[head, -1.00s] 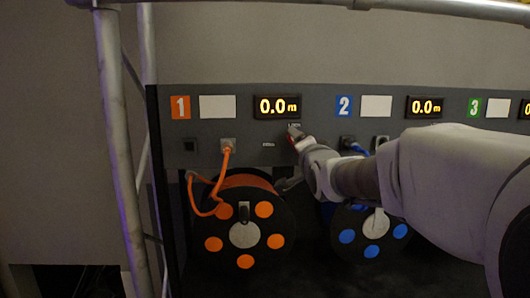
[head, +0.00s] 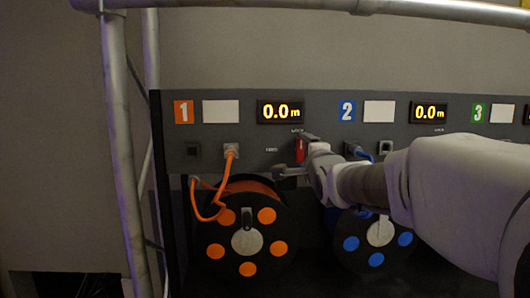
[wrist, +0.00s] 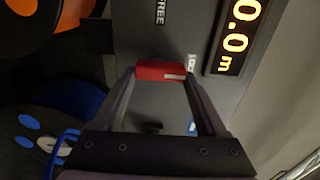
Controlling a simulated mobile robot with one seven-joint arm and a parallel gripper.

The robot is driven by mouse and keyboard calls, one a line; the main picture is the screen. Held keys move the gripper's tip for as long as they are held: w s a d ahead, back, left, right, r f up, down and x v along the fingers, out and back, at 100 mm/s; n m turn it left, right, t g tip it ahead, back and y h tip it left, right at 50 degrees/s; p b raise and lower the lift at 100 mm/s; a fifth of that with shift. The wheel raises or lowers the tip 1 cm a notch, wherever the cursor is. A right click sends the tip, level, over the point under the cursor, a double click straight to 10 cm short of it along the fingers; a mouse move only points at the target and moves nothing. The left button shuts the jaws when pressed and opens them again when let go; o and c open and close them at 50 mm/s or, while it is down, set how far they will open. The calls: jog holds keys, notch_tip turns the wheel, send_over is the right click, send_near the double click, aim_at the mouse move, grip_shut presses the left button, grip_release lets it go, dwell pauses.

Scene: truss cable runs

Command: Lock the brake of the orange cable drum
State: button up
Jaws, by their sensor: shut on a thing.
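The orange cable drum (head: 222,248) hangs below panel 1, with orange discs on its black face. Its brake lever (head: 299,150) is red and stands upright just under the LOCK label; the FREE label is to its left. My gripper (head: 297,155) is at the lever, coming from the right. In the wrist view the red lever (wrist: 160,71) lies across between the two fingertips of my gripper (wrist: 163,73), close to the LOCK label, and the jaws are shut on it. The lever's base is hidden. The orange drum's edge (wrist: 20,38) shows top left.
The orange cable (head: 228,170) runs from a socket on panel 1 to the drum. The blue drum (head: 345,262) and its plugged blue cable (head: 357,150) are close below and right of my gripper. A metal truss post (head: 118,150) stands at the left. Panel 1's display (head: 280,111) reads 0.0 m.

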dwell(0.3)
jog(key=o, duration=1.3)
jog(key=s, duration=1.7)
jog(key=shift+s+b, duration=0.2)
jog(key=shift+b, duration=0.15)
jog(key=s+a+f+n+g+p, duration=0.1)
jog(key=s+f+n+g+p, duration=0.6)
jog(key=s+f+n+g, duration=0.5)
jog(key=s+f+n, duration=0.2)
jog(key=s+n, duration=0.4)
jog(key=shift+f+p, duration=0.35)
jog(key=shift+f, duration=0.05)
